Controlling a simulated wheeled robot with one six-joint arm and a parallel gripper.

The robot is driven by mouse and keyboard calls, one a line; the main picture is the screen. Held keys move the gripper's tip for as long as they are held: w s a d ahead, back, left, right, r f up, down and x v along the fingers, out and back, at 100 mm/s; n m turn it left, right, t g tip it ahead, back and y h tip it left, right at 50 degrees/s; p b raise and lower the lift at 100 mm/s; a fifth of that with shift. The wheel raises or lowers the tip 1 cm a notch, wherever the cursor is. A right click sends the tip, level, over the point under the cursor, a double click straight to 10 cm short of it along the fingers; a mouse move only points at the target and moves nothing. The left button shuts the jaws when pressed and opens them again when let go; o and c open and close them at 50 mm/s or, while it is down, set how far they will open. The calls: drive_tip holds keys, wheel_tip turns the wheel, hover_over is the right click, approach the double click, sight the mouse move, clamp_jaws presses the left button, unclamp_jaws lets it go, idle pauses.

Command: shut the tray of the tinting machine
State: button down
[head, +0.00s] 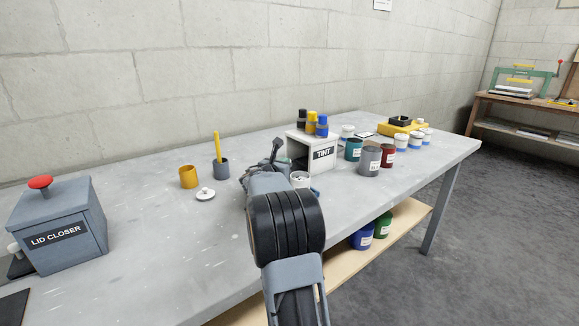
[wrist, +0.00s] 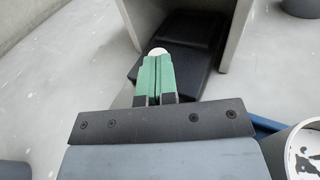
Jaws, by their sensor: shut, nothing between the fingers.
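The tinting machine (head: 312,153) is a white box marked TINT, with several coloured canisters on top; its open front also shows in the wrist view (wrist: 242,30). Its black tray (wrist: 190,42) lies between the side walls, with its near end sticking out of the opening. A round white knob (wrist: 157,51) shows just beyond my fingertips; I cannot tell whether they touch it. My gripper (wrist: 158,60) has green fingers closed together, with nothing between them, over the near part of the tray. In the head view my arm hides most of the tray area.
A can with a white rim (wrist: 303,152) stands close to the right of my gripper, beside a blue thing (wrist: 264,125). A teal can (head: 353,149) and a grey can (head: 369,160) stand right of the machine. A white lid (head: 205,194) lies left on the bench.

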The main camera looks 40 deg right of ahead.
drive_tip(key=shift+r, duration=0.2)
drive_tip(key=v, duration=0.7)
drive_tip(key=p+v, duration=0.1)
drive_tip(key=v, duration=0.6)
drive_tip(key=shift+f, duration=0.25)
drive_tip(key=s+a+r+m+y+p, duration=0.5)
drive_tip(key=s+a+m+p, duration=0.1)
drive_tip(key=a+p, duration=0.3)
drive_tip(key=s+a+r+m+g+y+p, duration=0.1)
drive_tip(key=s+a+r+m+y+p, duration=0.4)
drive_tip(key=a+m+p, duration=0.3)
drive_tip(key=s+a+r+m+g+y+p, duration=0.1)
drive_tip(key=s+a+r+m+y+p, duration=0.5)
drive_tip(key=a+p, duration=0.4)
drive_tip(key=shift+s+m+p, duration=0.5)
drive_tip(key=shift+s+m, duration=0.1)
drive_tip(key=shift+m, duration=0.2)
drive_tip(key=shift+d, duration=0.1)
